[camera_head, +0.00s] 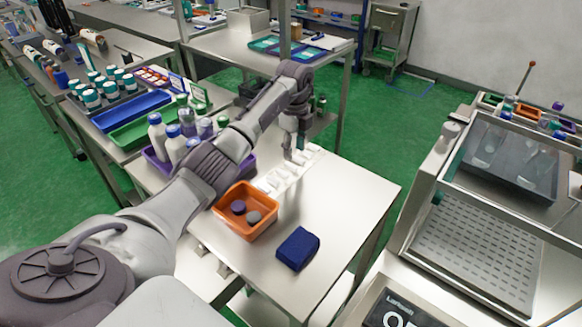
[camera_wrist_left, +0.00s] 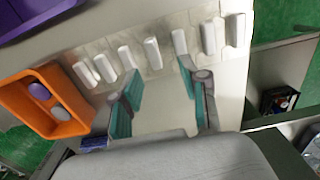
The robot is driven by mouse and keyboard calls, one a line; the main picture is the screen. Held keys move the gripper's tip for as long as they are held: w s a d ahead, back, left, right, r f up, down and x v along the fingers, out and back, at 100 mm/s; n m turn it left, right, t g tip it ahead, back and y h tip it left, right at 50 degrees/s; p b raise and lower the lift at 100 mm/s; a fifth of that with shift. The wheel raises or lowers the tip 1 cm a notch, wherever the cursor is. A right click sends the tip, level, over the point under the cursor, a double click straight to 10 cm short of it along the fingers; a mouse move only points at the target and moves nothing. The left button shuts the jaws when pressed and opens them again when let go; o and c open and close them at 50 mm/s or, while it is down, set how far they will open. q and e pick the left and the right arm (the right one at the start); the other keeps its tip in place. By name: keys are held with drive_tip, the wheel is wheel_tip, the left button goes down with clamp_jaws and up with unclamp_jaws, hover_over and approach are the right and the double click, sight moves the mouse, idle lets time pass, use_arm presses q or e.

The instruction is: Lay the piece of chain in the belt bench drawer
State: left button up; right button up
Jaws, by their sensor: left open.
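My left gripper (camera_head: 295,152) is open above the far part of the steel bench (camera_head: 345,205). In the left wrist view its two teal-padded fingers (camera_wrist_left: 159,72) stand apart with nothing between them. A row of several small white pieces (camera_head: 276,177) lies on a pale strip on the bench. The row also shows in the left wrist view (camera_wrist_left: 153,53), just beyond the fingertips. I cannot make out for certain a piece of chain, and no drawer is clearly visible. My right gripper is not in view.
An orange bin (camera_head: 231,224) with two round pieces and a dark blue cloth-like block (camera_head: 298,248) are on the bench. Bottles stand in a purple tray (camera_head: 158,170) at the left. A steel machine (camera_head: 475,262) stands at the right. The bench's right part is clear.

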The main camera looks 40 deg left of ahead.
sight(291, 165)
use_arm(q)
drive_tip(key=f, duration=0.3)
drive_tip(key=f+p, duration=0.1)
drive_tip(key=shift+s+a+f, duration=0.2)
drive_tip(key=shift+s+a, duration=0.15)
drive_tip(key=shift+f, duration=0.45)
clamp_jaws()
drive_tip(key=shift+r, duration=0.1)
